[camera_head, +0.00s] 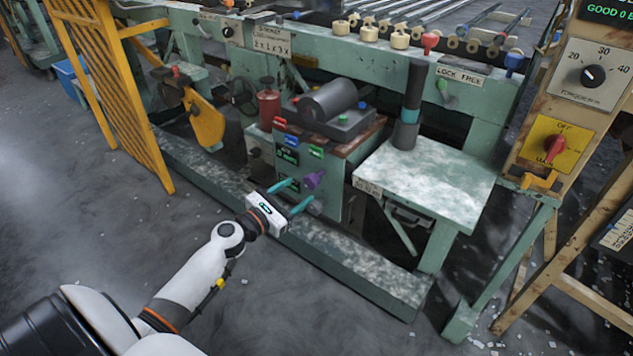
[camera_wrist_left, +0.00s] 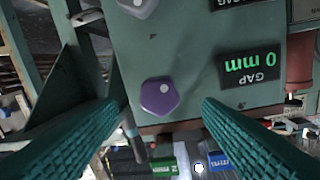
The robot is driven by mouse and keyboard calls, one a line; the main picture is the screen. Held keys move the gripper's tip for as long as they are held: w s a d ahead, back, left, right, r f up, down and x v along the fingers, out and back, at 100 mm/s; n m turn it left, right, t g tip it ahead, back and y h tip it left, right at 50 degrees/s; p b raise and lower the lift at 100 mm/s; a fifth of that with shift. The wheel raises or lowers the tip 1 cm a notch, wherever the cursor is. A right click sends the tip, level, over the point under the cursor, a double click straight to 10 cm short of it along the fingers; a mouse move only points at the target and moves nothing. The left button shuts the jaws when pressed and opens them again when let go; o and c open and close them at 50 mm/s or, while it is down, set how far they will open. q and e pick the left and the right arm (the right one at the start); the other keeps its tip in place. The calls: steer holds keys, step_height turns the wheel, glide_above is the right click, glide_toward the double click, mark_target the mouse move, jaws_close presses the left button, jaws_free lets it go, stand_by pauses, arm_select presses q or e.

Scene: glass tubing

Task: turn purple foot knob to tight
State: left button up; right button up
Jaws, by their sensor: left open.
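The purple foot knob (camera_head: 313,179) sits on the front of a green machine box low under the bench. In the left wrist view the purple knob (camera_wrist_left: 160,97) is five-sided with a white dot near its middle. My left gripper (camera_head: 293,197) is open in front of the box, its teal fingers pointing at it. In the left wrist view the fingers (camera_wrist_left: 165,115) stand on either side of the knob, apart from it. The right gripper is not in view.
A grey knob (camera_wrist_left: 138,6) and a display reading "GAP 0 mm" (camera_wrist_left: 250,67) are close to the purple knob. A pale shelf (camera_head: 430,180) juts out at the right. A green floor beam (camera_head: 345,262) runs below. A yellow slatted guard (camera_head: 105,85) stands at the left.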

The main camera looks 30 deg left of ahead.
mark_target(308, 184)
arm_select(q)
steer(key=w, duration=0.4)
steer(key=w+d, duration=0.1)
steer(key=w, duration=0.1)
steer(key=shift+w, duration=0.15)
steer(key=shift+w+d+b, duration=0.15)
steer(key=shift+w+b, duration=0.2)
steer(key=shift+w, duration=0.35)
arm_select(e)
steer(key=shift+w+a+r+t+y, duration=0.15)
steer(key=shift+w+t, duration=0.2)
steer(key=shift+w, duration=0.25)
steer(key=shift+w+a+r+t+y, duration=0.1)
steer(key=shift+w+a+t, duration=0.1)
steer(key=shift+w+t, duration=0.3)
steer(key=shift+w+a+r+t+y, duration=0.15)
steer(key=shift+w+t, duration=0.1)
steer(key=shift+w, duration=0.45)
arm_select(q)
steer(key=shift+c, duration=0.3)
steer(key=c, duration=0.9)
